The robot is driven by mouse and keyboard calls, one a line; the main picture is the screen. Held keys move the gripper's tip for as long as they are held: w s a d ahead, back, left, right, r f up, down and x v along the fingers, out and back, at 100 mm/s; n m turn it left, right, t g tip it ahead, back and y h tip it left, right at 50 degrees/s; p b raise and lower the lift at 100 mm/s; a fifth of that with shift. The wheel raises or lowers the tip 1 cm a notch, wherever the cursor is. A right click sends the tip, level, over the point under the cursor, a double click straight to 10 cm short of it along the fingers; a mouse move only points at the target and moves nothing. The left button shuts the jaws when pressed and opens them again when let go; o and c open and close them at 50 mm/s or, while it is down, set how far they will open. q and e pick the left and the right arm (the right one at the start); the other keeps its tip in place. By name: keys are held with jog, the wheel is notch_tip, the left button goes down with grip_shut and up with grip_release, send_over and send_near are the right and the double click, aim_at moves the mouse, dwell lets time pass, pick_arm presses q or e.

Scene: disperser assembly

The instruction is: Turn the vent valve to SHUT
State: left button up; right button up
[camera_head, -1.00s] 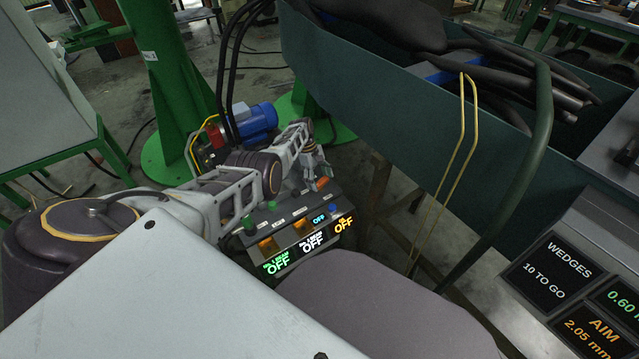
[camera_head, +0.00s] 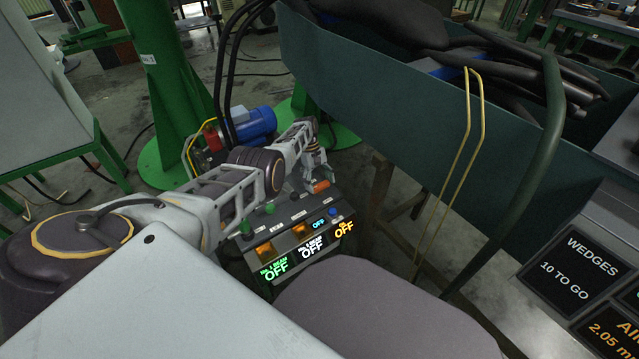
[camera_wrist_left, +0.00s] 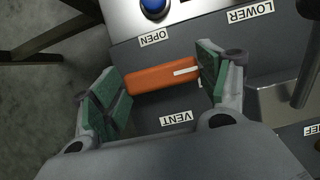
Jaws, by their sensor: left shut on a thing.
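The vent valve's orange handle (camera_head: 320,186) sits on the grey control box at the end of my left arm. In the left wrist view the handle (camera_wrist_left: 158,80) lies crosswise, with a white mark toward its right end. My left gripper (camera_wrist_left: 165,82) has its green pads at the two ends of the handle and is shut on it. In the head view the left gripper (camera_head: 315,174) points down at the box. The labels OPEN (camera_wrist_left: 155,38) and VENT (camera_wrist_left: 176,119) lie on either side of the handle. A SHUT label is not visible. My right gripper is out of view.
The control box has a blue button (camera_wrist_left: 153,7), green knobs and lit displays (camera_head: 312,246) reading OFF. A metal lever stands at the wrist view's right edge. A large green bin (camera_head: 400,110) stands close on the right; a blue motor (camera_head: 250,123) lies behind.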

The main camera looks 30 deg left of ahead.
pick_arm(q)
jog(key=o, duration=1)
jog(key=shift+v, duration=5.95)
